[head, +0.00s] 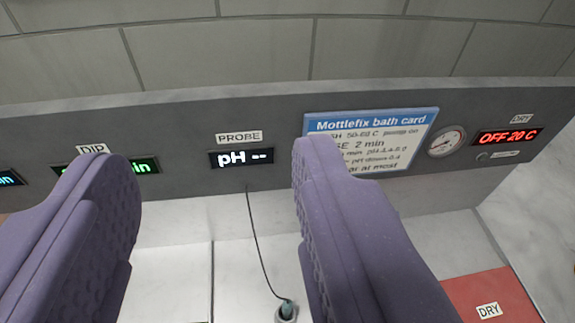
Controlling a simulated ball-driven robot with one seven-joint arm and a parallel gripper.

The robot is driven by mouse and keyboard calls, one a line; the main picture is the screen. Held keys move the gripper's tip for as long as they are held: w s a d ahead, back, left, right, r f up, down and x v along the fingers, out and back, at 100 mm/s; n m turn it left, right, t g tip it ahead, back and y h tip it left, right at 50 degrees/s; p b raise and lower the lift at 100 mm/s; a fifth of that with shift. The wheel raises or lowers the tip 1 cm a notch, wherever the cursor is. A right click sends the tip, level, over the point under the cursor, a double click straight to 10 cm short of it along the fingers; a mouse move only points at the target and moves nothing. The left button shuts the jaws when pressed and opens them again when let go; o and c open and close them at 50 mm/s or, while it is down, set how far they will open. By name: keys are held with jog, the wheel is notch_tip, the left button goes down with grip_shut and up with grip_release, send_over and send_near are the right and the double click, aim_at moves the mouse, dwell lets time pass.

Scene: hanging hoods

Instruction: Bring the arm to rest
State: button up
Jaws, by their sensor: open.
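My gripper (215,180) fills the lower half of the head view. Its two purple fingers are wide apart with nothing between them but the view of the panel behind. The left finger covers part of the DIP display (148,166), and the right finger covers part of the Mottlefix bath card (405,135). The rest of my arm is not in view.
A grey panel carries the PROBE display (241,158), reading "pH --", a round gauge (446,141) and a red DRY display (508,136) reading "OFF 20 C". A cable runs down to a probe (287,308). A red DRY area (460,290) lies lower right.

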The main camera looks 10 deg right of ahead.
notch_tip(320, 180, down, 18)
jog(key=b, duration=1.8)
jog(key=shift+f, duration=0.15)
